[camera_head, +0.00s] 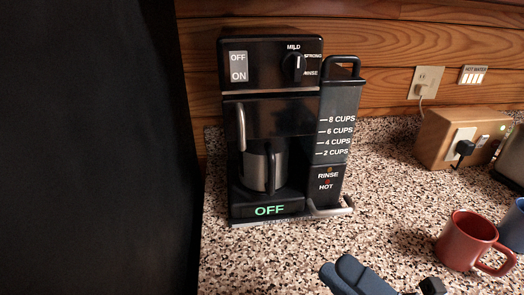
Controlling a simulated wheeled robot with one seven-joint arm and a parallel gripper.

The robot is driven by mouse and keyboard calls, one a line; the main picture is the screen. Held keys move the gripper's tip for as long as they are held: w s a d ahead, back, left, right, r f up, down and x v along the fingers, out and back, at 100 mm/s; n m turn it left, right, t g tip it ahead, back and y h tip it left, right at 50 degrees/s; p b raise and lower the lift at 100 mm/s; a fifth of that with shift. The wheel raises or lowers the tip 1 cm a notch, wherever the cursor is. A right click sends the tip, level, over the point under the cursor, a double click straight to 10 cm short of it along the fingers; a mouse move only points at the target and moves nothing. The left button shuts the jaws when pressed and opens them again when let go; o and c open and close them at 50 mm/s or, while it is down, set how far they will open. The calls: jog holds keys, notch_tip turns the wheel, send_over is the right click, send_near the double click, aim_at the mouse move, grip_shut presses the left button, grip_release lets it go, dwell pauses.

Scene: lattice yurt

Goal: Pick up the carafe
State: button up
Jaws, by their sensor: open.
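The carafe (254,172) is a silver metal pot with a dark upright handle. It sits inside the open bay of the black coffee maker (270,118), below the brew housing and above the base that shows a green "OFF". Its handle faces the front, slightly right of its middle. The carafe's top is hidden under the housing. A blue-grey part of my arm shows at the bottom edge, in front of and well apart from the coffee maker.
A red mug (466,240) stands at right, with a blue mug (513,226) beside it at the picture's edge. A wooden box (438,138) with a plugged-in cord stands behind. The speckled counter (385,200) is clear between. A large dark surface (90,150) fills the left side.

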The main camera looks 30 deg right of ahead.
jog(key=w+d+n+g+y, duration=0.1)
jog(key=w+n+g+y, duration=0.25)
jog(key=w+n, duration=0.7)
jog(key=n+g+h, duration=0.3)
jog(key=n, duration=0.5)
send_near(271, 175)
jog(key=d+x, duration=0.1)
jog(key=x, duration=0.2)
jog(key=shift+y, duration=0.25)
jog(key=shift+f+p+x, duration=0.2)
jog(key=shift+p+x, duration=0.5)
jog(key=shift+x, duration=1.3)
jog(key=shift+f+p+x, duration=0.2)
jog(key=shift+p+x, duration=0.45)
jog(key=shift+x, duration=1.3)
